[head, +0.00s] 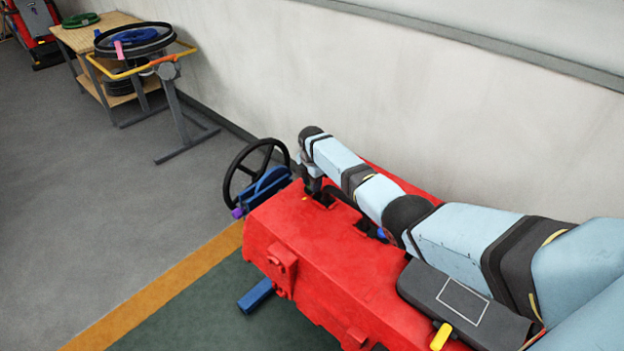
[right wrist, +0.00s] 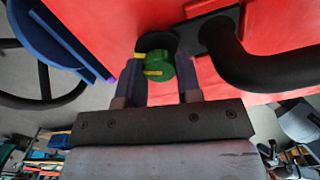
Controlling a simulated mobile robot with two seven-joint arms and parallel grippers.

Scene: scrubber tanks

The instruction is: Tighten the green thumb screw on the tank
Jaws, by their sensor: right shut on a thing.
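The red tank (head: 325,262) stretches along the wall in the head view. In the right wrist view its red surface (right wrist: 110,25) fills the top. The green thumb screw (right wrist: 158,68) has a yellow mark and sits at a dark round fitting on the tank. My right gripper (right wrist: 163,77) has one finger on each side of the screw and is shut on it. In the head view my right gripper (head: 314,187) is at the far end of the tank, mostly behind the wrist; the screw is hidden there. My left gripper is not in view.
A black pipe (right wrist: 228,58) bends close to the right finger. A black steering wheel (head: 241,172) and blue part (head: 262,187) stand beyond the tank's end. A wooden table (head: 88,37) and a stand (head: 172,100) are farther back. The floor at left is clear.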

